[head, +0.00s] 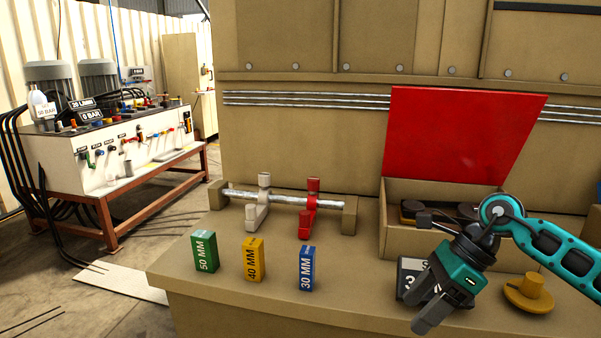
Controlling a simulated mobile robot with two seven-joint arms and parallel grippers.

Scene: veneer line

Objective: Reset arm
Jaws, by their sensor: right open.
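My right gripper (424,307) is at the lower right, on a teal and black arm coming in from the right. Its jaws are open and point down and left over the tan bench, with nothing seen between them. It partly hides a dark box-like item with white marks (409,268). My left gripper is not in view. A metal rod (283,198) on the bench carries a cream lever (264,196) and a red lever (312,199), both left of my right gripper and apart from it.
Green 50 MM (205,252), yellow 40 MM (253,260) and blue 30 MM (306,268) blocks stand along the front of the bench (225,291). An open box with a red lid (462,132) stands behind my right gripper. A yellow knobbed disc (530,294) lies right of it.

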